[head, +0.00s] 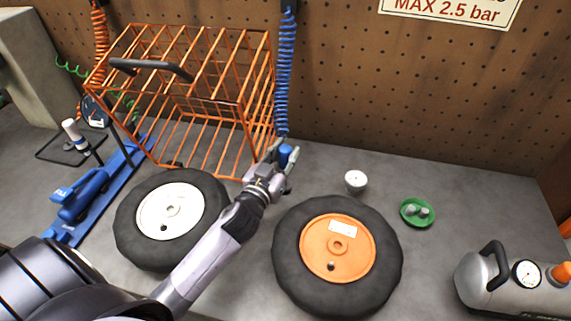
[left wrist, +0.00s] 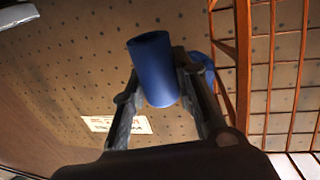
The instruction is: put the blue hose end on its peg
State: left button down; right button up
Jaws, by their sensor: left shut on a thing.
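The blue coiled hose (head: 285,75) hangs down along the pegboard in the head view, just right of the orange cage. Its blue end (head: 286,155) is in my left gripper (head: 279,160), low over the bench behind the two wheels. In the left wrist view the blue hose end (left wrist: 154,68) is a smooth blue cylinder between the two fingers of my left gripper (left wrist: 160,85), which are shut on it. A dark fitting at the top of the coil (head: 289,5) is cut by the picture edge, and I cannot make out the peg. My right gripper is not in view.
The orange wire cage (head: 238,70) stands close left of the hose. A white-hubbed wheel (head: 130,222) and an orange-hubbed wheel (head: 390,262) lie in front. The blue jack (head: 85,195) is left.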

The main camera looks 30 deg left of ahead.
pick_arm(q)
jog(key=shift+s+f, duration=0.15)
jog(key=shift+f, duration=0.45)
notch_tip(320, 180, down, 3)
jog(key=shift+f+b, duration=0.2)
jog(key=shift+b, duration=0.1)
jog(key=shift+w+f, duration=0.15)
jog(key=shift+w, duration=0.1)
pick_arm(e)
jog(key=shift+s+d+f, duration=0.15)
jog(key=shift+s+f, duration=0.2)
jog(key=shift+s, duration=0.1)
